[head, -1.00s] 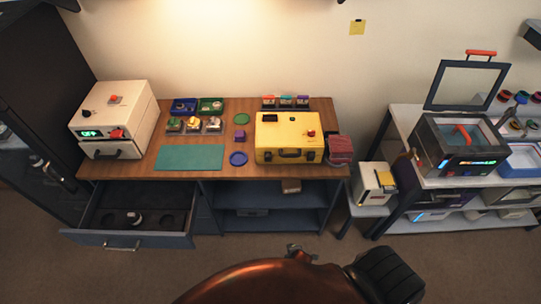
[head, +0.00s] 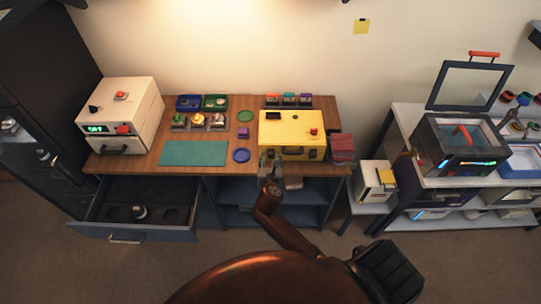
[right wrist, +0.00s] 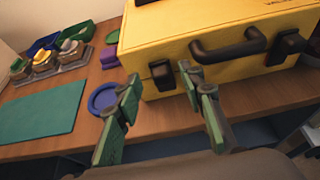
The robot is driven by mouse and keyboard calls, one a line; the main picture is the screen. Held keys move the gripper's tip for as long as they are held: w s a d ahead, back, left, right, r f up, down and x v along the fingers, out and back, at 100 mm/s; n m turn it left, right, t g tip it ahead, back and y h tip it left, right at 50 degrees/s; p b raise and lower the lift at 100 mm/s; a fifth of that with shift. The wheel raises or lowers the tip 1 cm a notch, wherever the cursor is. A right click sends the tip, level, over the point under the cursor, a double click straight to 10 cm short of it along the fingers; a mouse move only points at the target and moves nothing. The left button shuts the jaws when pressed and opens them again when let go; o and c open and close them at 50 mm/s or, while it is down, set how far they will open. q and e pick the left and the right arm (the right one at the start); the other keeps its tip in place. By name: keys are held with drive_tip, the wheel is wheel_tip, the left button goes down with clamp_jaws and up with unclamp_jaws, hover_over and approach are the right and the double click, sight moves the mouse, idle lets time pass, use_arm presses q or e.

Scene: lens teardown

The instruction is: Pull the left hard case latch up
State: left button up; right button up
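The yellow hard case (head: 291,128) stands on the wooden table, its front facing me. In the right wrist view its black left latch (right wrist: 162,75) is on the front face, left of the black handle (right wrist: 228,50). The latch lies flat against the case. My right gripper (head: 271,163) is in front of the case's left front. In the right wrist view the right gripper (right wrist: 160,88) is open and empty, its fingertips on either side of the latch in the picture, seemingly short of it. The gripper hides the left latch in the head view. My left gripper is out of view.
The right latch (right wrist: 287,46) is beyond the handle. A blue round dish (head: 241,155), purple block (head: 243,133) and green mat (head: 193,153) lie left of the case. Dark red stacked items (head: 341,148) stand at its right. An open drawer (head: 126,230) juts out below the table.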

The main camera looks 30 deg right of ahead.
sight(271, 153)
drive_tip(key=shift+x, duration=1.5)
drive_tip(key=shift+c, duration=0.2)
clamp_jaws()
